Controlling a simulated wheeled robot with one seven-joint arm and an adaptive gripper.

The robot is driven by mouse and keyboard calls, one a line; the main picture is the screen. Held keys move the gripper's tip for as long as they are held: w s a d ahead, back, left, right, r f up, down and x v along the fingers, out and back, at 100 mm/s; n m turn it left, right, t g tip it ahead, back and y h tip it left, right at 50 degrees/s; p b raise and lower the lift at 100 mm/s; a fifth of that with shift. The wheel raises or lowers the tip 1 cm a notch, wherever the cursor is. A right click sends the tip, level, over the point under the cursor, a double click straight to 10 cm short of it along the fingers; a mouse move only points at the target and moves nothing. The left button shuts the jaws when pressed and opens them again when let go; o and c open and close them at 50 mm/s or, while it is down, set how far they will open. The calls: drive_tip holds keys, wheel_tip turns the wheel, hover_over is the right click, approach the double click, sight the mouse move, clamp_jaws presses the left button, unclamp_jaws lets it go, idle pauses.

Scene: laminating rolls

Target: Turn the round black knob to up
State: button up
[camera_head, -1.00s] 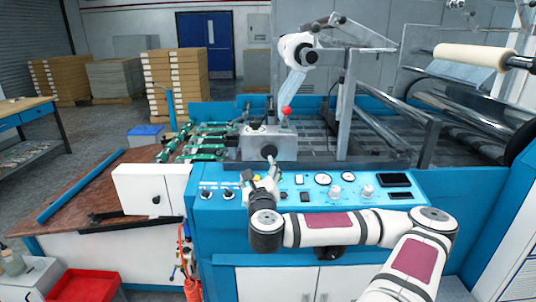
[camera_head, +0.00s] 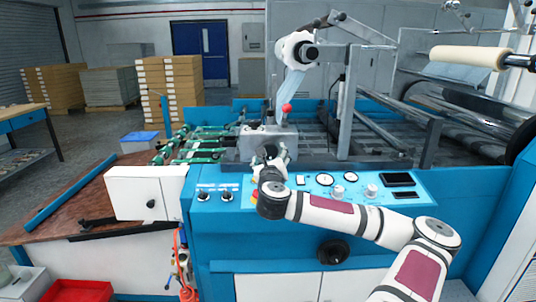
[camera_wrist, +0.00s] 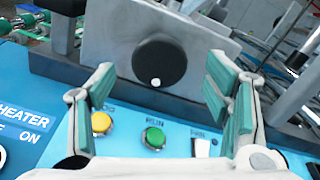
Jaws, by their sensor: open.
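The round black knob (camera_wrist: 159,59) is on the upright face of a grey metal block (camera_wrist: 100,45) in the wrist view. A white dot marks its lower edge. My gripper (camera_wrist: 161,72) is open, with green-padded fingers at the left and right of the picture and the knob framed between them. The fingers look clear of the knob's sides; the gap in depth is hard to judge. In the head view my gripper (camera_head: 270,158) is in front of the grey block (camera_head: 250,146) and largely hides the knob.
The blue control panel (camera_head: 375,181) lies below, with dials and switches. A yellow button (camera_wrist: 101,122) and a green button (camera_wrist: 154,137) are under the gripper. A black handwheel (camera_head: 333,251) is on the machine's front. A red-tipped lever (camera_head: 287,107) stands above the block.

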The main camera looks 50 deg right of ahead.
sight(269, 151)
drive_tip(key=shift+x, duration=2.15)
drive_tip(key=c, duration=1.1)
